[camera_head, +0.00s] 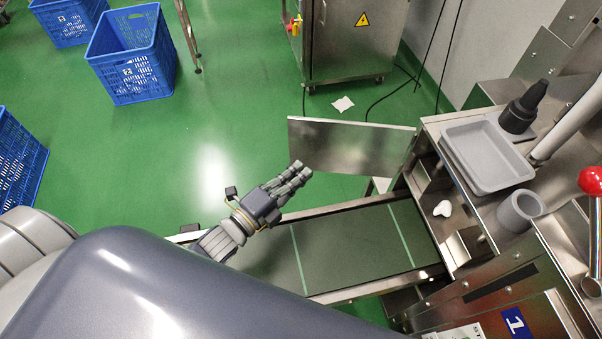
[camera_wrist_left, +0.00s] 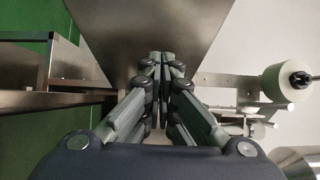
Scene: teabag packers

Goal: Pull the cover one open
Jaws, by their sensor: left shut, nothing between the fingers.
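A flat metal panel (camera_head: 350,146), which looks like the cover, stands out from the machine's left side over the conveyor's far edge, at an angle to the machine. In the left wrist view a broad metal plate (camera_wrist_left: 150,30), likely the same panel, fills the upper middle, in front of my fingertips. My left gripper (camera_head: 302,171) is above the conveyor's far rail, near the panel's left end. Its fingers (camera_wrist_left: 160,58) are shut together with nothing between them. Whether they touch the panel I cannot tell. My right gripper is not in view.
A conveyor (camera_head: 343,252) runs below my left gripper into the machine. A grey tray (camera_head: 490,160), a grey cup (camera_head: 520,210) and a red-knobbed lever (camera_head: 591,181) are at the right. A blue crate (camera_head: 132,60) stands on the green floor, which is mostly clear.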

